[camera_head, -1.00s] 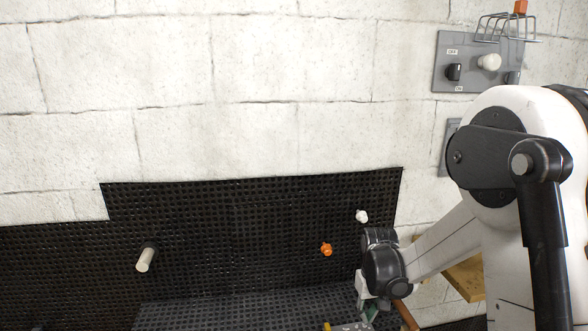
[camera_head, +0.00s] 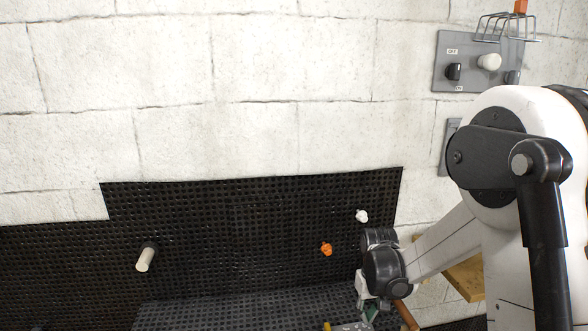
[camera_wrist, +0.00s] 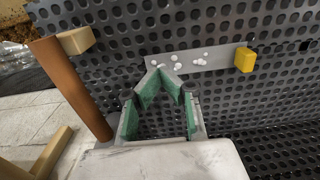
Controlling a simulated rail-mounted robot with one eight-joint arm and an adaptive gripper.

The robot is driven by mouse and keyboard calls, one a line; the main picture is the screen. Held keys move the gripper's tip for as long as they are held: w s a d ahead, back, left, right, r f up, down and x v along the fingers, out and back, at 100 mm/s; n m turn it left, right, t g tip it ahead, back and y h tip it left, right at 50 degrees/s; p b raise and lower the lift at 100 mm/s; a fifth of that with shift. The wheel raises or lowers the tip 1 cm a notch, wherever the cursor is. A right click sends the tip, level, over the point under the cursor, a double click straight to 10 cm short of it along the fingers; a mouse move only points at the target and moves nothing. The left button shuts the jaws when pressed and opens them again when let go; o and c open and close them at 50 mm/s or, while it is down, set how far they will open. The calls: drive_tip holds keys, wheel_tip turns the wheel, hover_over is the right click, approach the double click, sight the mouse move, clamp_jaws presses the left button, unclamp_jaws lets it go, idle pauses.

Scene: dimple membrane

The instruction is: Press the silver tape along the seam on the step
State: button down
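A silver strip of tape (camera_wrist: 220,56) with several white dots lies along the black dimpled membrane in the wrist view, near the bend between its two faces. Only a piece of the strip (camera_head: 352,327) shows at the bottom edge of the head view. My gripper (camera_wrist: 158,70) has green-sided fingers that lean together, with the tips meeting at the strip's left part. Nothing shows held between them. Whether the tips touch the tape cannot be told. In the head view the fingers are mostly hidden.
Black membrane (camera_head: 230,220) covers the lower wall. A cream pipe (camera_head: 145,259), an orange knob (camera_head: 326,249) and a white knob (camera_head: 362,216) stick out. A brown post (camera_wrist: 73,88) stands left of my gripper. A grey switch panel (camera_head: 450,60) is at upper right.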

drive_tip(key=shift+f+b, duration=1.05)
drive_tip(key=shift+f, duration=0.2)
drive_tip(key=shift+r, duration=0.15)
idle(0.6)
drive_tip(key=shift+r+p, duration=1.75)
drive_tip(key=shift+r, duration=1.65)
drive_tip(key=shift+s+r, duration=0.15)
drive_tip(key=shift+r, duration=0.1)
drive_tip(key=s+r+t, duration=0.2)
drive_tip(key=s+r, duration=0.3)
drive_tip(key=r, duration=0.4)
drive_tip(key=s+r+m+t, duration=0.1)
drive_tip(key=s+r, duration=0.3)
drive_tip(key=s, duration=0.6)
drive_tip(key=s+r+m+t, duration=0.1)
drive_tip(key=s+r+t, duration=0.3)
drive_tip(key=s, duration=0.5)
drive_tip(key=shift+s+r, duration=0.35)
drive_tip(key=shift+r, duration=0.15)
